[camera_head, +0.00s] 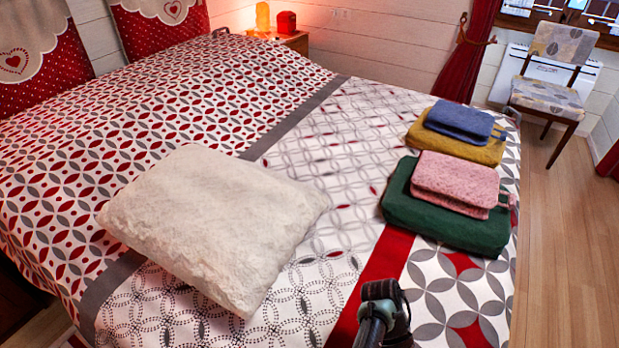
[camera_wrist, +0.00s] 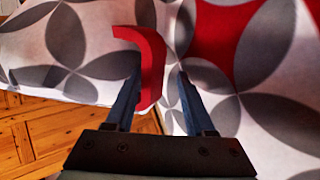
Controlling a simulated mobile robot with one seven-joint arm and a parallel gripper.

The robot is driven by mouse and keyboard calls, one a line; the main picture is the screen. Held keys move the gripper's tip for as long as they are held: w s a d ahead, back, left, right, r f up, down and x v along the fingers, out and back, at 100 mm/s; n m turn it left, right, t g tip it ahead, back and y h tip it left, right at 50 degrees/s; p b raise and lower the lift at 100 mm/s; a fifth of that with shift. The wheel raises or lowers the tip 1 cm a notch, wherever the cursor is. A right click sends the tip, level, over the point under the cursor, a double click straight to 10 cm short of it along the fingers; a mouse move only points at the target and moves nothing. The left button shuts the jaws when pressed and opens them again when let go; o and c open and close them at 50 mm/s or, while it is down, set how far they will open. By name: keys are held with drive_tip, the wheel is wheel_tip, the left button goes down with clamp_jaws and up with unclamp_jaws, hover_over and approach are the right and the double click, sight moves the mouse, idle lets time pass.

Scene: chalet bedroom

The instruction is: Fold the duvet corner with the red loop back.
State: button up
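The patterned duvet (camera_head: 340,205) covers the bed, with red, grey and white shapes. In the wrist view its white edge with grey petals (camera_wrist: 50,45) hangs over the floor. The red loop (camera_wrist: 151,60) stands out from the duvet in the wrist view, a flat bent strip. My gripper (camera_wrist: 160,78) is open, with one finger on each side of the loop's lower part. The loop lies close to the left finger; I cannot tell whether they touch. A dark part of my arm (camera_head: 380,310) shows at the bottom of the head view, where the loop and fingertips are hidden.
A cream pillow (camera_head: 215,225) lies on the duvet. Folded green (camera_head: 430,222), pink (camera_head: 455,180), mustard (camera_head: 455,143) and blue (camera_head: 460,118) pieces lie at the right. A chair (camera_head: 550,85) stands beyond. The wooden floor (camera_head: 560,250) is clear at the right.

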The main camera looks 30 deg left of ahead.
drive_tip(key=shift+o, duration=1.3)
drive_tip(key=shift+s, duration=0.1)
drive_tip(key=s+a, duration=0.2)
drive_tip(key=a, duration=0.4)
drive_tip(key=s+a, duration=0.2)
drive_tip(key=a, duration=0.4)
drive_tip(key=s+a, duration=0.2)
drive_tip(key=a, duration=0.4)
drive_tip(key=shift+f, duration=0.1)
drive_tip(key=shift+w, duration=0.1)
